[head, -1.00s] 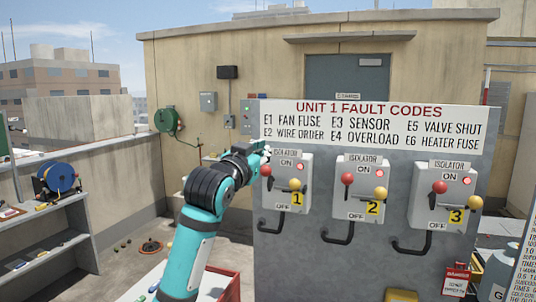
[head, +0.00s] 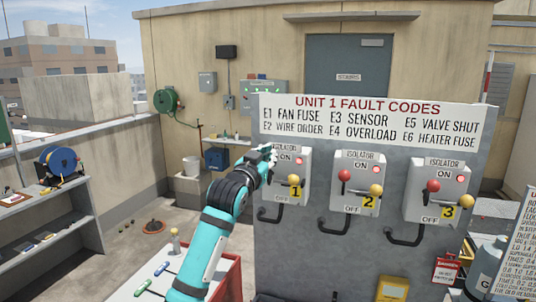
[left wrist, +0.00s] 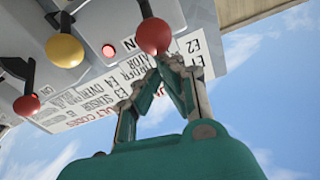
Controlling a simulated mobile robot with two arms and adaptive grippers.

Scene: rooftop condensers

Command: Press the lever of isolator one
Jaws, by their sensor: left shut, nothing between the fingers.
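Isolator one (head: 304,192) is the leftmost grey box on the panel, with a yellow knob (head: 294,180), a label 1 and a lit red lamp (head: 299,161) beside ON. My left gripper (head: 270,154) is shut and empty at the box's upper left edge. It hides the box's red knob in the head view. In the left wrist view, which is upside down, the red knob (left wrist: 153,36) on its black stem is right beside the shut fingertips (left wrist: 168,62). I cannot tell if they touch. The yellow knob (left wrist: 65,50) is farther left. My right gripper is not in view.
Isolators two (head: 358,183) and three (head: 434,191) stand to the right on the same panel, their lamps lit red. A fault code sign (head: 370,122) is above. A red-rimmed tray (head: 230,278) is below my left arm. A shelf (head: 45,235) stands at left.

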